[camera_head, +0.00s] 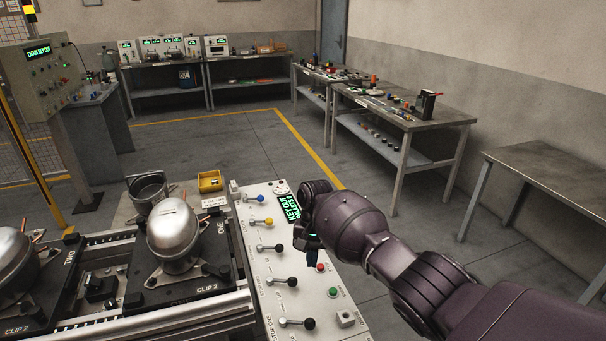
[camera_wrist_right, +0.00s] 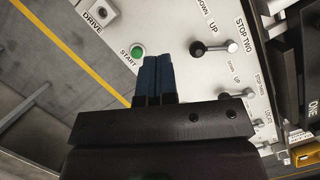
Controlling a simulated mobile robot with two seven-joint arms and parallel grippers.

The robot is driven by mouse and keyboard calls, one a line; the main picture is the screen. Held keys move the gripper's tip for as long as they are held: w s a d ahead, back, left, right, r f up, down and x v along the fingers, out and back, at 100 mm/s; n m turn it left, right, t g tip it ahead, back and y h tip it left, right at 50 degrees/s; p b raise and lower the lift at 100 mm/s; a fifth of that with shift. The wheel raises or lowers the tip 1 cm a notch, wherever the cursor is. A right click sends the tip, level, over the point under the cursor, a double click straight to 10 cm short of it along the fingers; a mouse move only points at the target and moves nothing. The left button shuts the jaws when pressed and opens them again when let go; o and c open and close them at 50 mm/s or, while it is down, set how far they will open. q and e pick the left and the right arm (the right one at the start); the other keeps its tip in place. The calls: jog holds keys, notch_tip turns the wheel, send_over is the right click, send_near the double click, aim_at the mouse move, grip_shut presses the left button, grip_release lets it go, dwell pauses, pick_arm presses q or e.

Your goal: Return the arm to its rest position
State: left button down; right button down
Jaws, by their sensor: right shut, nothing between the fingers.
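My right arm comes in from the lower right in the head view. Its gripper (camera_head: 309,250) hangs over the right part of the white control panel (camera_head: 265,216), beside a red button (camera_head: 320,267) and a green button (camera_head: 333,291). In the right wrist view the blue fingertips of the right gripper (camera_wrist_right: 154,76) are together with nothing between them. They point toward the green START button (camera_wrist_right: 138,51); whether they touch the panel I cannot tell. My left gripper is not in the head view.
Metal compressors (camera_head: 174,232) stand on pallets at the left. An empty grey table (camera_head: 560,170) is at the right. Floor between the panel and back benches is clear.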

jog(key=w+a+r+n+t+y, duration=0.4)
jog(key=w+r+n+t+y, duration=0.15)
jog(key=w+r+t, duration=0.6)
jog(key=s+d+f+t+h, duration=0.2)
jog(key=s+d+f+t, duration=0.25)
jog(key=s+d, duration=0.55)
jog(key=s+d+f+t+h, duration=0.1)
jog(key=s+d+f+t, duration=0.3)
jog(key=s+d, duration=0.6)
jog(key=s+d+f+m+g+h, duration=0.1)
jog(key=s+d+f, duration=0.1)
jog(key=s+f, duration=0.3)
jog(key=s+d+f+m+g+h, duration=0.1)
jog(key=s+f, duration=0.4)
jog(key=s, duration=0.6)
jog(key=s+d+f+m+g+h, duration=0.1)
jog(key=s+d+f+g, duration=0.2)
jog(key=s, duration=0.5)
jog(key=shift+d+f, duration=0.9)
